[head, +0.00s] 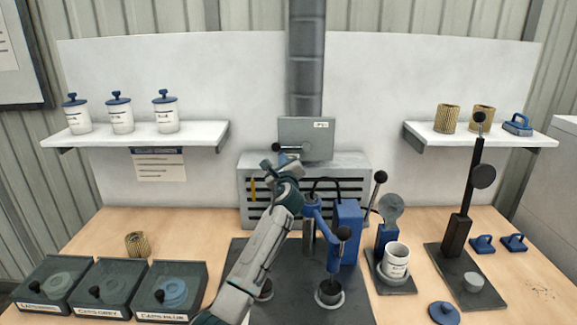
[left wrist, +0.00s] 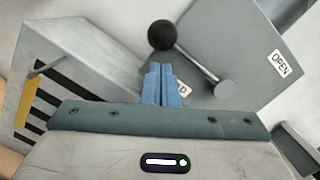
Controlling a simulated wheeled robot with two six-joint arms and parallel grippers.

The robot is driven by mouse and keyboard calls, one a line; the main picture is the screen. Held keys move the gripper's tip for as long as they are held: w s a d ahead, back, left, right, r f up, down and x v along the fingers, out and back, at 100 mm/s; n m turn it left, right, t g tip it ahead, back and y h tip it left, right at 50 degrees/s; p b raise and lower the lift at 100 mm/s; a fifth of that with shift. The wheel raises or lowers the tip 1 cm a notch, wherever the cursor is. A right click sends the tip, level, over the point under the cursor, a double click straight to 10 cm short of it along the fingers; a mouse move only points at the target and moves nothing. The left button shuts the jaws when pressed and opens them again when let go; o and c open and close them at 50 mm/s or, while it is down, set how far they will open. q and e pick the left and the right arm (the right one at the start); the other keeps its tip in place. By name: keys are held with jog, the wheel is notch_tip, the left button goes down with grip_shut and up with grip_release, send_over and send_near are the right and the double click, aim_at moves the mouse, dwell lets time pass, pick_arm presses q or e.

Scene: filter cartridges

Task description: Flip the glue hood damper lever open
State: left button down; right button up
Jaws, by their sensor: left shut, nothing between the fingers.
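The damper lever (left wrist: 195,60) is a metal rod with a black ball knob, fixed by a round pivot to a grey plate. In the left wrist view the knob is at upper left of the pivot, and an OPEN label (left wrist: 279,64) is on the plate's right. In the head view the plate (head: 318,127) stands above the vented grey hood box (head: 350,166). My left gripper (head: 276,167) is up in front of the hood, near the knob. Its blue fingers (left wrist: 160,84) are together and empty, just below the rod in the left wrist view; contact cannot be told. My right gripper is not seen.
A blue dispensing stand (head: 346,230) is right of my left arm. A white cup (head: 395,260) and a tall black press (head: 465,200) are further right. Lidded trays (head: 110,285) line the front left. Shelves (head: 195,134) with jars and cartridges flank the duct (head: 306,60).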

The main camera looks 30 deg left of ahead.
pick_arm(q)
jog(key=shift+s+a+r, duration=0.15)
jog(key=shift+a+r, duration=0.05)
jog(key=shift+r, duration=0.15)
jog(key=shift+f, duration=0.15)
